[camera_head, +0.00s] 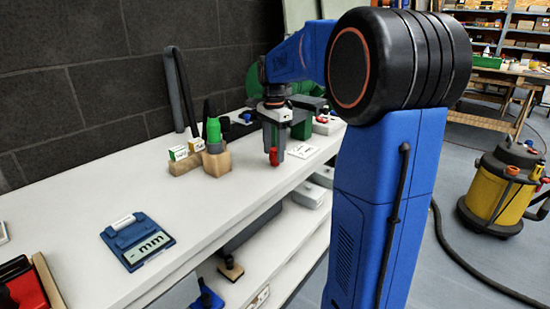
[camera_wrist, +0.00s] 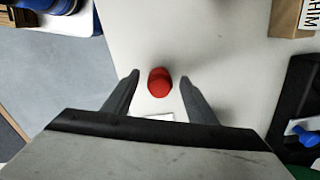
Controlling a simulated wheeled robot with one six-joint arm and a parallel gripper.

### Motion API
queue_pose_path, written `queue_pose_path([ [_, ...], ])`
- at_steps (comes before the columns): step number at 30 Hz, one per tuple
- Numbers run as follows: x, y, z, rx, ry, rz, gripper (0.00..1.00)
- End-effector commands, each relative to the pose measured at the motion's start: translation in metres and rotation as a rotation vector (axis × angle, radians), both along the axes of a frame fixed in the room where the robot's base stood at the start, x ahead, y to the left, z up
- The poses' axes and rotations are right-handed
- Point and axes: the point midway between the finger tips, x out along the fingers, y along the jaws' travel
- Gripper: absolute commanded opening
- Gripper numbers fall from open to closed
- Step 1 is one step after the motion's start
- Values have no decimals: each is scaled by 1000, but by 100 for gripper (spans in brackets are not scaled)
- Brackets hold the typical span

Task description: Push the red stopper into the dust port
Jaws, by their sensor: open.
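The red stopper (camera_head: 273,156) shows at the fingertips of my gripper (camera_head: 278,146), over the white bench. In the wrist view the red stopper (camera_wrist: 159,82) lies between the two spread fingertips of my gripper (camera_wrist: 160,77), with a gap on each side. My gripper is open. I cannot tell whether the stopper stands on the bench or on something beneath it. I cannot make out the dust port for certain; my arm hides part of the bench's far end.
A wooden block (camera_head: 216,162) with a green-topped tool stands left of my gripper. A white card (camera_head: 302,151) lies to its right. A green machine (camera_head: 254,86) is behind. A blue device (camera_head: 137,241) lies on the near bench. A yellow vacuum (camera_head: 497,190) stands on the floor at right.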

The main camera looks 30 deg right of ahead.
Motion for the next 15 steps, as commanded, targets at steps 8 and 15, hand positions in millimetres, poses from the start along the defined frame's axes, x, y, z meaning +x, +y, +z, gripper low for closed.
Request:
queue_pose_path([
  [8,0,0,-10,0,0,0,52],
  [15,0,0,-9,0,0,0,16],
])
